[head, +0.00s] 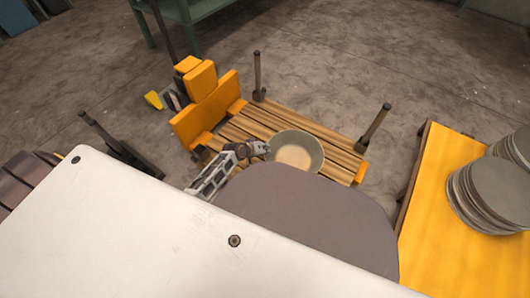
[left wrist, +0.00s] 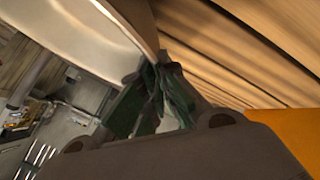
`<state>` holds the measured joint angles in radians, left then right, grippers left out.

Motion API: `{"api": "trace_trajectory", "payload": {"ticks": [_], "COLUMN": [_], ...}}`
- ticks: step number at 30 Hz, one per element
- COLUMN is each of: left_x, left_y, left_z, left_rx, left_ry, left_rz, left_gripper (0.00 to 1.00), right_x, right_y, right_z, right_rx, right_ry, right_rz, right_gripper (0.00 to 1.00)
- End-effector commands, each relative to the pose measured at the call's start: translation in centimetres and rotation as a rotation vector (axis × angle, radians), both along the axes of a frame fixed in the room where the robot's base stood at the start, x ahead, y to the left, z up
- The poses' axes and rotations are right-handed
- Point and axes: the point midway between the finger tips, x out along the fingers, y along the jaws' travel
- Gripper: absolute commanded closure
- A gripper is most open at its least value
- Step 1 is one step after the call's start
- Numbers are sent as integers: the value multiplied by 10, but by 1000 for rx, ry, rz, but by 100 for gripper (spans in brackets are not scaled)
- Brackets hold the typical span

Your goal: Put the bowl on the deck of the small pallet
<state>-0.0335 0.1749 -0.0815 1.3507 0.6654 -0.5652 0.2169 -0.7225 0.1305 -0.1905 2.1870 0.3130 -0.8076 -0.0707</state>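The bowl (head: 312,149), pale grey-green with a lighter inside, is over the wooden slatted deck of the small pallet (head: 250,124). My left gripper (head: 264,148) is at the bowl's left rim. In the left wrist view the bowl's wall (left wrist: 85,30) runs down between the dark green fingers (left wrist: 152,95), which look closed on its rim. The deck slats (left wrist: 235,55) lie close beside it there. I cannot tell whether the bowl's base touches the deck. Its near edge is partly hidden by my own body. My right gripper is not in view.
The pallet has an orange end block (head: 205,112) and upright posts (head: 258,75) and (head: 374,128) at its corners. An orange-topped table (head: 440,180) with stacks of grey discs (head: 480,195) stands at right. A green table (head: 190,12) is at the back. Floor beyond the pallet is clear.

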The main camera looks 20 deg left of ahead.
Motion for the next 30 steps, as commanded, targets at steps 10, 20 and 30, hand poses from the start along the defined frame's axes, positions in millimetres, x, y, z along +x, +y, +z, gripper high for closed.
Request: {"api": "trace_trajectory", "payload": {"ticks": [10, 20, 30], "left_x": [2, 2, 0], "left_y": [0, 0, 0], "left_z": [-23, -23, -28], "left_rx": [-3, -3, -1], "left_ry": [-3, -3, 0], "left_rz": [2, 2, 1], "left_gripper": [100, 100, 83], "right_x": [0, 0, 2], "right_y": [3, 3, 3], "right_z": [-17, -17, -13], "right_rx": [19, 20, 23], "right_ry": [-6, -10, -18], "right_rz": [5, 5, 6], "right_gripper": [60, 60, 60]}}
